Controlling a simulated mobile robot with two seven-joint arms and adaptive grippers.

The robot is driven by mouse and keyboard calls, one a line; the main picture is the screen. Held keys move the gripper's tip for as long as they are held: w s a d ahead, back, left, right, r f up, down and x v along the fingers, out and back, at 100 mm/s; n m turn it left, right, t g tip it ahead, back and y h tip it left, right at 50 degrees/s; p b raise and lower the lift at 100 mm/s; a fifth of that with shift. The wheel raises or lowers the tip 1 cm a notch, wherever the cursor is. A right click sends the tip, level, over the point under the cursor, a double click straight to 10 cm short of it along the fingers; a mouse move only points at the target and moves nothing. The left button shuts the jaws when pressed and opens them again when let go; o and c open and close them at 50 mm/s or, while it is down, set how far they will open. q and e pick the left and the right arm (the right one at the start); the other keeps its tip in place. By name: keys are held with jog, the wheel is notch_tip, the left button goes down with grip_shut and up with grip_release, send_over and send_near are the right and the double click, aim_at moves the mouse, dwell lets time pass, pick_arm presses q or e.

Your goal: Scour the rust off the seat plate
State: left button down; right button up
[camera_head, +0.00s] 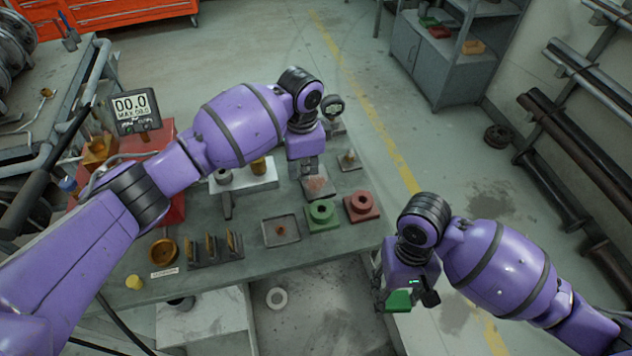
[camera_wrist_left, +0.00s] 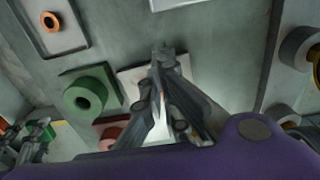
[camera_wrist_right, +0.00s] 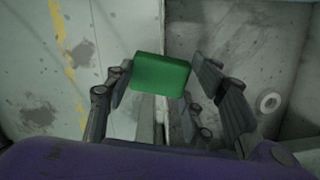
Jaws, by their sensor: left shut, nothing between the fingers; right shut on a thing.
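The seat plate (camera_head: 319,187) is a pale square on the bench with a reddish-brown rust patch. My left gripper (camera_head: 308,172) is shut and empty, pointing down over its upper left part. In the left wrist view the shut fingertips (camera_wrist_left: 163,50) cover part of the pale plate (camera_wrist_left: 130,78); I cannot tell whether they touch it. My right gripper (camera_head: 405,298) is shut on a green pad (camera_head: 398,301), held off the bench's right edge. The pad (camera_wrist_right: 161,72) sits between the fingers in the right wrist view. The pad is apart from the plate.
A green block (camera_head: 322,214) and a red block (camera_head: 362,206), both with round holes, stand close below and right of the plate. A shallow tray (camera_head: 268,241) holds a small ring. Several brass pieces in a dark rack (camera_head: 203,261) stand left. A gauge display (camera_head: 136,111) stands behind.

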pick_arm(q)
jog(key=shift+f, duration=0.9)
pick_arm(e)
jog(key=shift+s+f, duration=0.25)
jog(key=shift+f, duration=0.1)
jog(key=shift+c, duration=0.4)
pick_arm(q)
jog(key=shift+r, duration=0.15)
pick_arm(e)
jog(key=shift+r, duration=0.15)
